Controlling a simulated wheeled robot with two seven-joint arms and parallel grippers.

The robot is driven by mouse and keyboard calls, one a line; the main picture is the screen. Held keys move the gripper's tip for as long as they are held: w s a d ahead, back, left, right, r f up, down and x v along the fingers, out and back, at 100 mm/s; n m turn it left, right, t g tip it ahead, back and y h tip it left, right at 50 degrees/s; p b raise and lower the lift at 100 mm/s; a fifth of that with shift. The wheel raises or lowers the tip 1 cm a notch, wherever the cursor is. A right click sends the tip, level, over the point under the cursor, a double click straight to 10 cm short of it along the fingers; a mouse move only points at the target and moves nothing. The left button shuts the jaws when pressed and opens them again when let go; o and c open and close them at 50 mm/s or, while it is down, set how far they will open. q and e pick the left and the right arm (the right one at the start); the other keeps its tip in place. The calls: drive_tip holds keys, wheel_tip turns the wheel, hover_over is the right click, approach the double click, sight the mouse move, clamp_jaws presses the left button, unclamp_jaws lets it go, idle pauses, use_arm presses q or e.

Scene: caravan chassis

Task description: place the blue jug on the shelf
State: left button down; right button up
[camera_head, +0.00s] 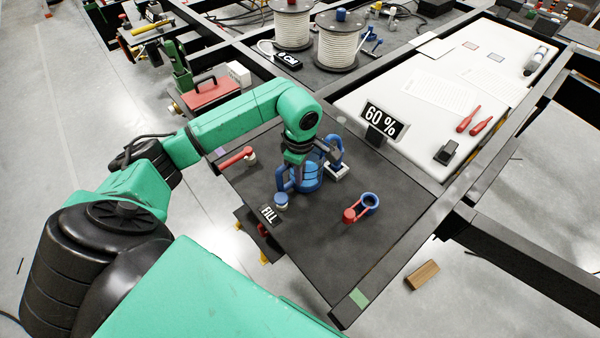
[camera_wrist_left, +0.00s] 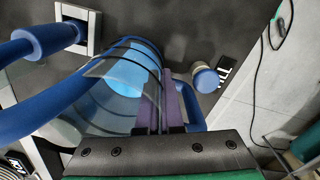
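The blue jug (camera_head: 310,180) stands on the dark deck (camera_head: 300,240), its handle toward the left in the head view. In the left wrist view the translucent jug (camera_wrist_left: 122,75) fills the middle, its handle beside the fingers. My left gripper (camera_head: 300,160) is right at the jug, reaching down from above. In the wrist view its two purple-grey fingers (camera_wrist_left: 160,105) are close together between the jug's body and handle. I cannot tell whether they grip anything. The arm hides part of the jug's top. I cannot single out the shelf. My right gripper is out of view.
A curved blue pipe (camera_head: 335,148) on a white base rises close beside the jug. A blue-topped knob (camera_head: 281,201) and FILL sign (camera_head: 269,214) stand in front. A red-and-blue fitting (camera_head: 361,208) and 60 % sign (camera_head: 381,121) are to the right. The deck's near part is clear.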

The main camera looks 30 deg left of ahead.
use_arm(q)
drive_tip(key=c, duration=1.4)
unclamp_jaws()
drive_tip(key=shift+f, duration=0.15)
drive_tip(key=o, duration=0.3)
